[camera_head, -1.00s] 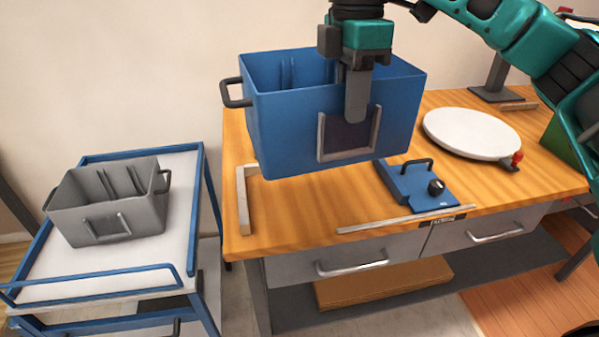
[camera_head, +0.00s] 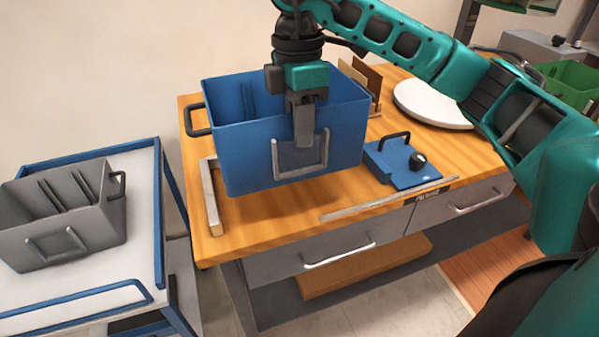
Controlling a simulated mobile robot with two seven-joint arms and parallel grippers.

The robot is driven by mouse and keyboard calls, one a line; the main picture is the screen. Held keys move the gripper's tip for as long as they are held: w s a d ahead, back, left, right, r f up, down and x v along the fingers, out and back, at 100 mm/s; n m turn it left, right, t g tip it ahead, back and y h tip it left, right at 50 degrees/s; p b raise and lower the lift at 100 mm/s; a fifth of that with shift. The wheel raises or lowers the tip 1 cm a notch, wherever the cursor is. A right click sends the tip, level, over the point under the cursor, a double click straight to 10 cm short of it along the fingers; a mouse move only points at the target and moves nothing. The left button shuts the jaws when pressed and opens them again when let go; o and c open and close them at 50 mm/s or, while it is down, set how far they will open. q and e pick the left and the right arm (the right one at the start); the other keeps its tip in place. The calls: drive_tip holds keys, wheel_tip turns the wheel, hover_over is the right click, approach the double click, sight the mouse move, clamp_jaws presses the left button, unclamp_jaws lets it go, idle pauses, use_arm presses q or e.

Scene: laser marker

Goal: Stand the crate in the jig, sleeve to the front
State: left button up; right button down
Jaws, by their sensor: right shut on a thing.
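The blue crate (camera_head: 240,160) is upright over the left part of the wooden workbench, its metal-framed sleeve (camera_head: 300,172) facing the front. My right gripper (camera_head: 304,125) comes from above and is shut on the crate's front wall, just above the sleeve. The jig shows as a pale strip at the left (camera_head: 211,197) and another along the front edge (camera_head: 388,200). The crate is between the left strip and the blue clamp-like device, behind the line of the front strip. I cannot tell whether its base touches the bench. My left gripper is not in view.
A blue device with a black knob (camera_head: 405,170) sits close to the crate's right. A white round plate (camera_head: 430,103) lies farther right. A grey crate (camera_head: 65,215) stands on a blue-framed cart (camera_head: 135,270) at the left. Thin boards (camera_head: 367,80) stand behind the blue crate.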

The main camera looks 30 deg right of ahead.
sight(300, 170)
wheel_tip(300, 170, down, 4)
drive_tip(key=shift+r, duration=0.25)
wheel_tip(300, 170, down, 4)
drive_tip(key=shift+r, duration=0.1)
drive_tip(key=shift+f, duration=0.3)
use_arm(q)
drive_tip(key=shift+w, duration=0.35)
use_arm(e)
drive_tip(key=shift+f+b, duration=0.15)
drive_tip(key=shift+b, duration=0.2)
drive_tip(key=c, duration=1.4)
unclamp_jaws()
drive_tip(key=o, duration=0.4)
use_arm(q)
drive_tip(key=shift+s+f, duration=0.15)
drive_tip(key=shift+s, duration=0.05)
